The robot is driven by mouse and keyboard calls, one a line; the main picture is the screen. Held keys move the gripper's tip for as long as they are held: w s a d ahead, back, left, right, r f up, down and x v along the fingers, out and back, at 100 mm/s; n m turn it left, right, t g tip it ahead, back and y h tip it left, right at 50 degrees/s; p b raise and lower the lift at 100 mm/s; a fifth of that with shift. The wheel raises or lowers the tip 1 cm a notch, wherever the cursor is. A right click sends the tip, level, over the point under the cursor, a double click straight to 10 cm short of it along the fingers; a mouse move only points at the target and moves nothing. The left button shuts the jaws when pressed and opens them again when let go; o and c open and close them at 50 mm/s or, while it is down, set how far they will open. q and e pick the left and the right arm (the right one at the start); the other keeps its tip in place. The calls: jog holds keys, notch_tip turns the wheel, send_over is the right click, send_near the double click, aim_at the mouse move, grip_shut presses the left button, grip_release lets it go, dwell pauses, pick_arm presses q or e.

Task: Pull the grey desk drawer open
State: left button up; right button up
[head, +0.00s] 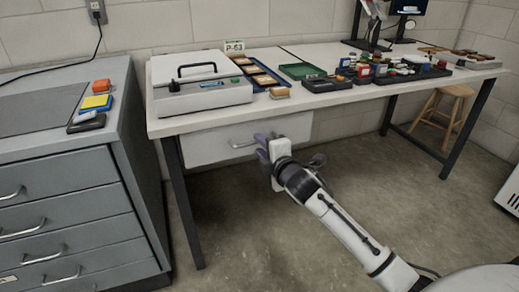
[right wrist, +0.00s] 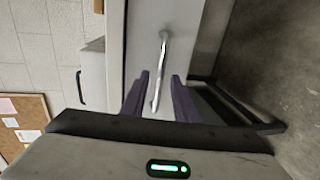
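The light grey desk drawer (head: 205,147) hangs under the left end of the white worktable, and its front appears in line with the table edge. Its metal bar handle (head: 238,145) is on the front, partly hidden behind my right gripper (head: 263,146). In the right wrist view the handle (right wrist: 162,60) runs lengthwise, with its lower end between the two dark fingers of my right gripper (right wrist: 159,90). The fingers are apart, with gaps beside the bar. I cannot tell how deep the handle sits between them. My left gripper is not in view.
A dark grey drawer cabinet (head: 70,200) stands left of the table (head: 290,110). A dark table leg (head: 185,205) is left of the drawer. A white case (head: 200,95) and several trays are on top. A wooden stool (head: 445,110) stands at right. The floor before the drawer is clear.

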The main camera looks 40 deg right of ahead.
jog(key=shift+x, duration=0.85)
grip_shut()
jog(key=shift+a, duration=0.1)
